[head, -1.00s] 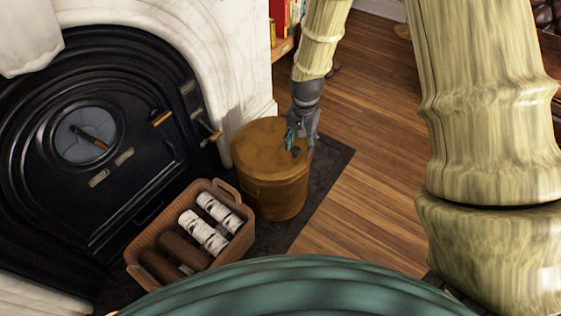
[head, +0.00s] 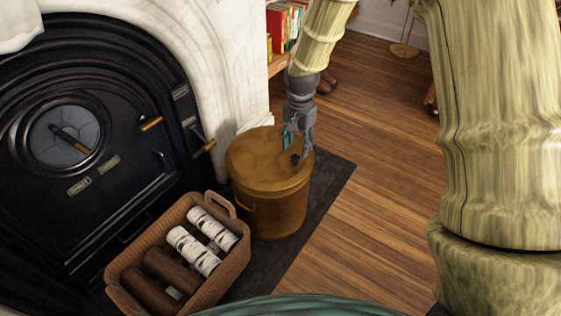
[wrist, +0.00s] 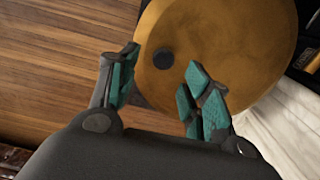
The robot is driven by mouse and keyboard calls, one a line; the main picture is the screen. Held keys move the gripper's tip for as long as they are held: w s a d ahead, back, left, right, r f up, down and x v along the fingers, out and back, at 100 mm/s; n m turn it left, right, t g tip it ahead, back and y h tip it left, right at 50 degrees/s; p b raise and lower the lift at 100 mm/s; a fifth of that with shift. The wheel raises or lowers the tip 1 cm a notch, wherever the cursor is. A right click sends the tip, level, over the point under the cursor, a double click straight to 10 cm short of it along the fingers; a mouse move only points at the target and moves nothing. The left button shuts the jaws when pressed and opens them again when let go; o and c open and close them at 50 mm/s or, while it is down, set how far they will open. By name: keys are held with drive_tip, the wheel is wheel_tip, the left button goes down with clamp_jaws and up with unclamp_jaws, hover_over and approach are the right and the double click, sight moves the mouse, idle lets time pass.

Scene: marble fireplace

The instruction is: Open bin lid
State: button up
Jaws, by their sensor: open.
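The bin (head: 272,205) is a round brass-coloured drum on the dark hearth slab, with a side handle. Its lid (head: 258,150) lies flat on top, closed. A small dark knob (head: 295,159) stands on the lid near its right edge. It also shows in the wrist view (wrist: 163,59). My gripper (head: 297,148) is above the lid at the knob's side, fingers pointing down. In the wrist view its teal-padded fingers (wrist: 158,78) are spread apart, with the knob seen in the gap between them. I cannot tell whether a finger touches the knob.
A wicker basket (head: 117,287) with logs stands in front of the bin, to its left. The black stove front (head: 100,200) and white marble surround (head: 222,70) are behind and left. A bookshelf (head: 280,64) is behind. Wooden floor (head: 390,180) is clear to the right.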

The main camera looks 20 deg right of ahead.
sight(295, 157)
drive_tip(key=f, duration=0.1)
drive_tip(key=f+b, duration=0.1)
drive_tip(key=f, duration=0.1)
drive_tip(key=shift+w+a+f, duration=0.1)
drive_tip(key=shift+a+f, duration=0.2)
drive_tip(key=shift+f, duration=0.1)
drive_tip(key=shift+d+f+b, duration=0.25)
drive_tip(key=shift+f+b, duration=0.1)
drive_tip(key=shift+f, duration=0.15)
drive_tip(key=shift+a, duration=0.2)
